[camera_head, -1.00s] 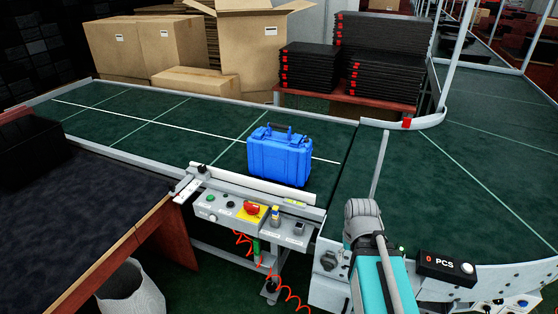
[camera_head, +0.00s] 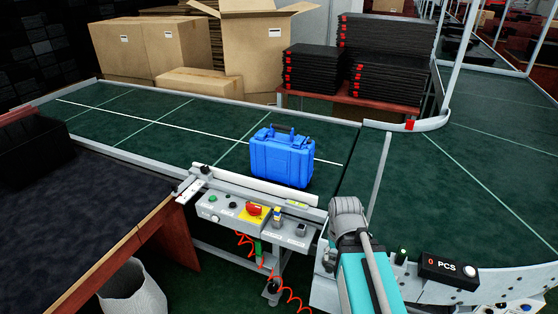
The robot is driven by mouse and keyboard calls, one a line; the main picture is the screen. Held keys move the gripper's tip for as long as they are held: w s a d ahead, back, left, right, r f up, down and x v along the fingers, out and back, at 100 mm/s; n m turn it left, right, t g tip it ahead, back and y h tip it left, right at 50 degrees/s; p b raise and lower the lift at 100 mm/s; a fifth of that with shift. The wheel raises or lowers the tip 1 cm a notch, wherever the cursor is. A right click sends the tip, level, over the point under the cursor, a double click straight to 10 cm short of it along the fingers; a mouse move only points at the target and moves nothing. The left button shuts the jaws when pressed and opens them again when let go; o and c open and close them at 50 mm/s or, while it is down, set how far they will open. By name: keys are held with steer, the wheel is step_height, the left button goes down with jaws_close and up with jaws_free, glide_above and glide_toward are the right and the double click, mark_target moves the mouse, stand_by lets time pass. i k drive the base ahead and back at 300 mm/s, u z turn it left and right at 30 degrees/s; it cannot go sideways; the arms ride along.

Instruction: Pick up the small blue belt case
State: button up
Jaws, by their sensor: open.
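The small blue belt case (camera_head: 283,158) stands upright on the green conveyor belt, near its front edge and just left of the joint between the two belt sections. Its handle and latches are on top. My arm, a teal link with a grey joint at its end, rises from the bottom right and ends below and to the right of the case, apart from it. My gripper is not visible in this view.
A control panel (camera_head: 240,214) with a red emergency button is fixed at the belt's front edge below the case. Cardboard boxes (camera_head: 160,50) and stacked black trays (camera_head: 384,75) stand behind the belt. A dark table (camera_head: 75,210) is at left. The belt left of the case is clear.

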mark_target(287, 159)
steer(key=u, duration=0.05)
steer(key=i, duration=0.95)
steer(key=z, duration=0.1)
